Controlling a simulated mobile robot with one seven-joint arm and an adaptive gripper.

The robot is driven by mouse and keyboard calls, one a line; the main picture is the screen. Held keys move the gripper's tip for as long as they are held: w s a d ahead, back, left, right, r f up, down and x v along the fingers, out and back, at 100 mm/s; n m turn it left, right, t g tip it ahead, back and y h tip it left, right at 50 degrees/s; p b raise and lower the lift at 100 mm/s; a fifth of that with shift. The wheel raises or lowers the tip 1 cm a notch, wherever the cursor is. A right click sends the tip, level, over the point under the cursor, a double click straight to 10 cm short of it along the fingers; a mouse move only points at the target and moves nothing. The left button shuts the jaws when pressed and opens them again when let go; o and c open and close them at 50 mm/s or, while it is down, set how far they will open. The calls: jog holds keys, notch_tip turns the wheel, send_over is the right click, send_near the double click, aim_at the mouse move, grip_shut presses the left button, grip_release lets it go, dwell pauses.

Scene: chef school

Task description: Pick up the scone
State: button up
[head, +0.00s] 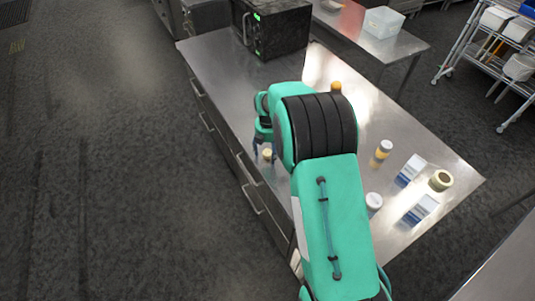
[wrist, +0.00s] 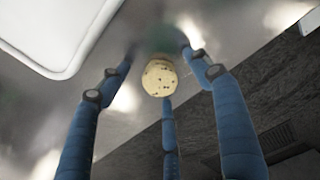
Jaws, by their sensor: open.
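The scone (wrist: 159,77) is round and pale beige with dark specks. In the wrist view it shows between the spread fingers of my gripper (wrist: 158,64), with a third finger below it. No finger clearly touches it. In the head view the scone (head: 267,154) is a small pale thing near the left edge of the metal counter (head: 228,80). My gripper (head: 264,146) is open, pointing down around or just above it. My arm hides part of the counter to the right.
Right of my arm stand a yellow-labelled jar (head: 383,151), a white-lidded jar (head: 373,202), two blue-and-white cartons (head: 411,169) (head: 421,210) and a pale ring-shaped roll (head: 440,180). An orange-brown round thing (head: 336,87) shows behind my arm. A black oven-like box (head: 272,28) stands at the far end.

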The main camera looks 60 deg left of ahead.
aim_at(268, 150)
jog(key=c, duration=1.2)
jog(key=shift+c, duration=0.3)
jog(key=shift+r, duration=0.15)
jog(key=shift+r, duration=1.75)
jog(key=s+d, duration=0.2)
jog(key=d, duration=0.3)
jog(key=s+d+r, duration=0.1)
jog(key=s+d, duration=0.1)
jog(key=d, duration=0.3)
jog(key=s+d, duration=0.2)
jog(key=d, duration=0.2)
jog(key=shift+d+r, duration=0.15)
jog(key=shift+d, duration=0.25)
